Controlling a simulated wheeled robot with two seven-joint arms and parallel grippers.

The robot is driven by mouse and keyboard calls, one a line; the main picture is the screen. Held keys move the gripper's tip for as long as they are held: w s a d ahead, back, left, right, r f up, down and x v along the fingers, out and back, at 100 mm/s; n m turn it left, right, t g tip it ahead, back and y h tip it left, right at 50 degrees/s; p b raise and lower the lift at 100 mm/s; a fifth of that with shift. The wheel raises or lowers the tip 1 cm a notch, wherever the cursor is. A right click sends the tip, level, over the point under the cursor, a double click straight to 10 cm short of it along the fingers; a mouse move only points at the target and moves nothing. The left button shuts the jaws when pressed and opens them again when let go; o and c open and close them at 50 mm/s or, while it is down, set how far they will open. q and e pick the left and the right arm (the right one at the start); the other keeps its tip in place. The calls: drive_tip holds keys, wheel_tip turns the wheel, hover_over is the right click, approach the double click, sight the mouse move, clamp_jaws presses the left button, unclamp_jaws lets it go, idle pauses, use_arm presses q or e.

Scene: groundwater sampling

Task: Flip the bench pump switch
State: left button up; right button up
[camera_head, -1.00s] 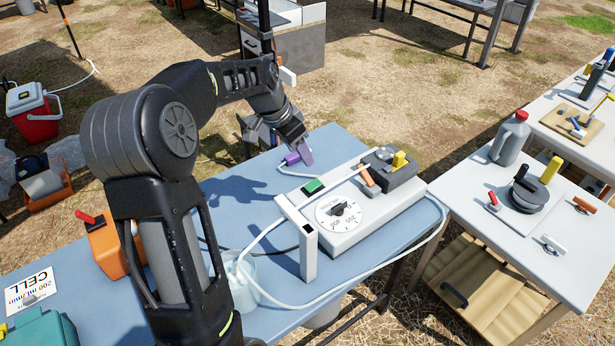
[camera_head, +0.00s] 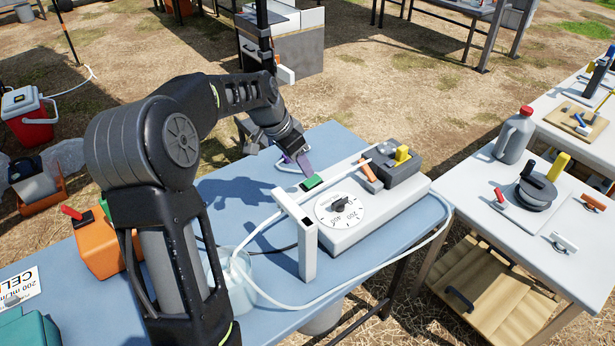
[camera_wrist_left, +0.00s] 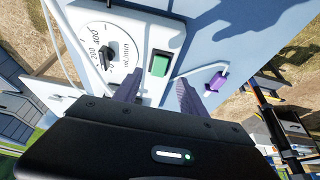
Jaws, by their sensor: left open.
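The bench pump (camera_head: 355,235) is a pale grey box on the blue table, with a round white dial (camera_head: 341,210) and a green rocker switch (camera_head: 312,182). In the left wrist view the switch (camera_wrist_left: 159,64) sits in a dark frame, just ahead of the gap between my fingers. My left gripper (camera_head: 303,166) is at the pump's far left end, close to the switch. In the left wrist view this gripper (camera_wrist_left: 157,93) is open and empty. Whether a finger touches the switch cannot be told. My right gripper is not in view.
A white upright post (camera_head: 305,240) and tubing stand in front of the pump. A dark pump head with a yellow lever (camera_head: 402,155) is at its right. A purple clip (camera_wrist_left: 217,82) lies beside the switch end. An orange box (camera_head: 100,245) is at left.

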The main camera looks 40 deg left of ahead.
sight(311, 181)
use_arm(q)
drive_tip(key=x, duration=0.7)
drive_tip(key=shift+p, duration=0.3)
drive_tip(key=shift+c, duration=0.2)
clamp_jaws()
